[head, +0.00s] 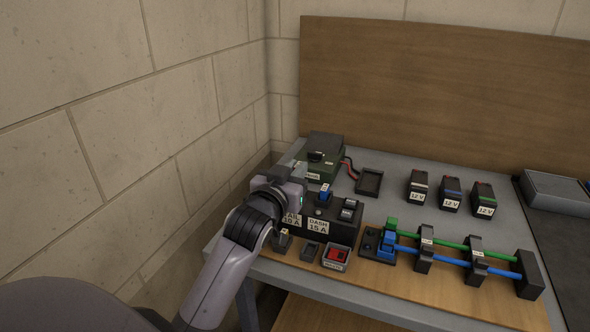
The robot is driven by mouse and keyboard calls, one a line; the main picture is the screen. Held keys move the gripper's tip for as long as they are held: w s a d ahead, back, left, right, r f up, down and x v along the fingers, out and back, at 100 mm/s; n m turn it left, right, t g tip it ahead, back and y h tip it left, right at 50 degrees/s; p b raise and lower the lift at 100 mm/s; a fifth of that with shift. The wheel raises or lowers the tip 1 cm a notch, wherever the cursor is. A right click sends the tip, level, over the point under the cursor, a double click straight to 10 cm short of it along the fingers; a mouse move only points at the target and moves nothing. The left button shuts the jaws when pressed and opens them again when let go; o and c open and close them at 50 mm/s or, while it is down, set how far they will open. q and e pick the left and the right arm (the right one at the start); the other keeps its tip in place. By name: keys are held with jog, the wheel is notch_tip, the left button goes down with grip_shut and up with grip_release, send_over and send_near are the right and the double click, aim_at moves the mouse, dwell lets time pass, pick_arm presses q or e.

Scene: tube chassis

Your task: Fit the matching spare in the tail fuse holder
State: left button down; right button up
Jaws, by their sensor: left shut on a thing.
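My left gripper (296,191) is at the left end of the black fuse block, over the side labelled TAIL 10 A (292,219). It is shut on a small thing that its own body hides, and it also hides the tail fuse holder. Beside it, the DASH 15 A (318,227) side has a blue fuse (325,192) standing on top. In front of the block are a small dark stand with a pale top (282,240), a small dark tray (310,251) and a grey tray (336,266) with a red piece (338,254) in it. My right gripper is not in view.
A green box (326,150) with red and black leads stands behind the block, near an empty black tray (369,182). Several 12 V blocks (418,186) stand further right. Green and blue tubes (452,264) in black clamps lie front right. A wall closes off the left.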

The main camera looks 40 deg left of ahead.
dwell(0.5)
pick_arm(q)
jog(key=c, duration=1.4)
grip_release()
jog(key=shift+p+v, duration=0.55)
jog(key=shift+v, duration=4.95)
